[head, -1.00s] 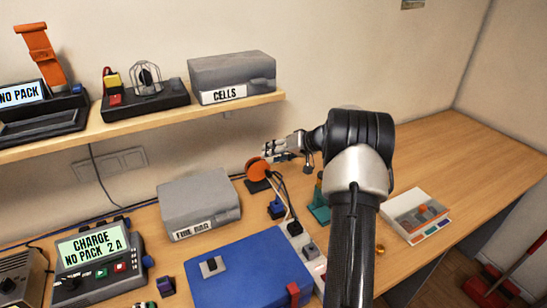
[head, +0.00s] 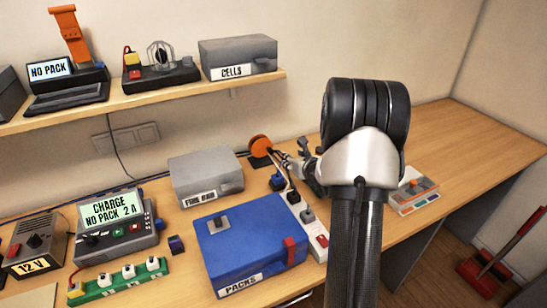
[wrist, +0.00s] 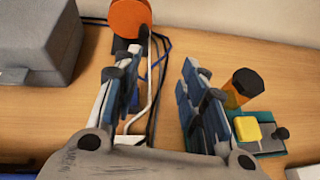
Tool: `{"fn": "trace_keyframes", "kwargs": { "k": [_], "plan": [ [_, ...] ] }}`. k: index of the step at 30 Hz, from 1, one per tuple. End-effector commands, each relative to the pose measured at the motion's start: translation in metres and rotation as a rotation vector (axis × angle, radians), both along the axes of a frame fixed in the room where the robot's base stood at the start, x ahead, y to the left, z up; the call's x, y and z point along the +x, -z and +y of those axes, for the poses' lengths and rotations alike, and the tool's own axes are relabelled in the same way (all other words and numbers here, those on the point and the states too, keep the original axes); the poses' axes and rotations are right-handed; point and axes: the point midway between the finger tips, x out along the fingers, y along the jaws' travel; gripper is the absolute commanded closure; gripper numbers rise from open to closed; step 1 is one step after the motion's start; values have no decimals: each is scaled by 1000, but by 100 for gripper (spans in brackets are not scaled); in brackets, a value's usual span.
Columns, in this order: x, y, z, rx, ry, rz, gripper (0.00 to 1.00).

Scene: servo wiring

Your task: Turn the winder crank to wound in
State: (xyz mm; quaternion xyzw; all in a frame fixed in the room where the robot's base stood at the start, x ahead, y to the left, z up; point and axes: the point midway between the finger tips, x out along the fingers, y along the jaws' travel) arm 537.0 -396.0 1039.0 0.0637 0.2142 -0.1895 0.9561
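The winder shows as an orange disc (head: 260,146) on a dark stand at the back of the bench, near the wall. In the wrist view the orange disc (wrist: 130,18) is at the top, just left of centre, beyond my fingertips. Its crank cannot be made out clearly. My gripper (head: 292,158) is just right of the disc and slightly nearer in the head view. In the wrist view my gripper (wrist: 152,65) has its two fingers well apart, with nothing held. Black and white cables run on the bench beneath the gap between them.
A grey box (head: 205,175) stands left of the winder, and a blue case (head: 245,250) lies in front. A power strip (head: 312,232) is near my arm. A teal fixture (wrist: 262,135) with a yellow block (wrist: 250,130) is right of my fingers.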

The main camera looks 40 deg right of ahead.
Motion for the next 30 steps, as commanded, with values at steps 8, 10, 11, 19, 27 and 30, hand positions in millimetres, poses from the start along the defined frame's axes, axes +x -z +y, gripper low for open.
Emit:
{"fn": "trace_keyframes", "kwargs": {
  "k": [8, 10, 11, 19, 27, 30],
  "plan": [
    [9, 8, 14, -168, -173, -6, 62],
    [16, 11, 12, -168, -172, -6, 62],
    [21, 13, 11, -168, -172, -6, 62],
    [71, 36, -4, -166, -171, -6, 62],
    [122, 57, -19, -166, -169, -7, 62],
    [136, 63, -23, -166, -169, -6, 62]
  ]
}}
